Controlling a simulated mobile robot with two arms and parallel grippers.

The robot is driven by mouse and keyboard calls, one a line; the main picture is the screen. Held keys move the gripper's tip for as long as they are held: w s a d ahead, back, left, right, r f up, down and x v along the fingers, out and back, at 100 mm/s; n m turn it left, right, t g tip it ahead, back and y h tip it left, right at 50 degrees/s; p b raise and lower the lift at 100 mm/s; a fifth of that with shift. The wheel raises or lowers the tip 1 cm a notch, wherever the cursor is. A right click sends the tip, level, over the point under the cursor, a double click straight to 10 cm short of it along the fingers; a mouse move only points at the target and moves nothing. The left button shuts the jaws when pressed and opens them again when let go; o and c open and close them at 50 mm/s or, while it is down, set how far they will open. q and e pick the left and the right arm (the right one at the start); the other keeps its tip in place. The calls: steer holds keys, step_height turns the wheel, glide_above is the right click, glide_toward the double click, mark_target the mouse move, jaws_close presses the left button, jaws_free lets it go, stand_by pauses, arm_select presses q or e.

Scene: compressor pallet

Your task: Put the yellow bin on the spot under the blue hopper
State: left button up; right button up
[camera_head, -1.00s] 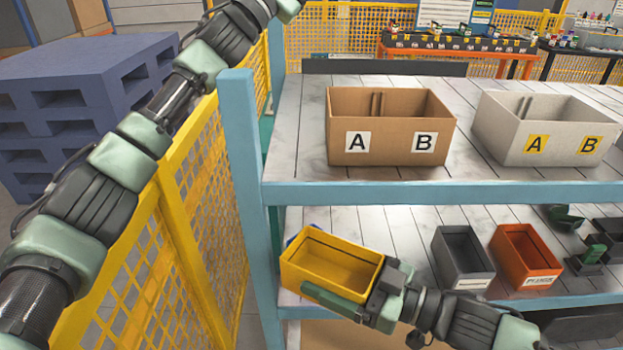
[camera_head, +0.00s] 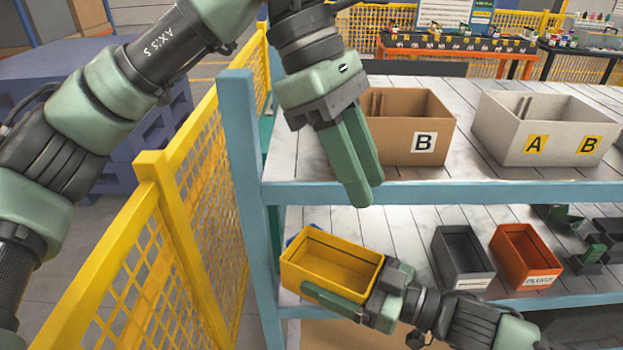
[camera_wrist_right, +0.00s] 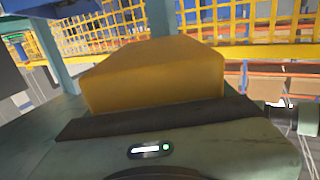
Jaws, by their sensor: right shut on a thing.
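The yellow bin (camera_head: 330,262) is at the left end of the lower shelf in the head view, upright with its empty inside visible. My right gripper (camera_head: 318,296) is shut on its near wall; I cannot tell whether the bin rests on the shelf. The bin's yellow wall also fills the middle of the right wrist view (camera_wrist_right: 155,80). My left gripper (camera_head: 368,192) hangs fingers-down in front of the upper shelf, above the bin and apart from it. Its fingers look close together, but any gap is unclear. I cannot make out the blue hopper; a small blue piece shows behind the bin.
A grey bin (camera_head: 462,258) and an orange bin (camera_head: 525,255) stand to the right on the lower shelf. A brown box (camera_head: 425,142) and a white box (camera_head: 505,135) stand above. A blue post (camera_head: 243,180) and yellow mesh fence (camera_head: 160,250) border the left.

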mark_target(318, 277)
arm_select(q)
steer(key=w+a+f+m+t+y, duration=0.1)
steer(key=a+f+m+t+y, duration=0.1)
steer(key=a+f+y, duration=0.3)
steer(key=shift+h, duration=0.7)
step_height(318, 277, down, 13)
steer(key=shift+s+r, duration=0.1)
jaws_close()
stand_by(0.9)
steer(key=shift+d, duration=0.1)
arm_select(e)
steer(key=o, duration=1.3)
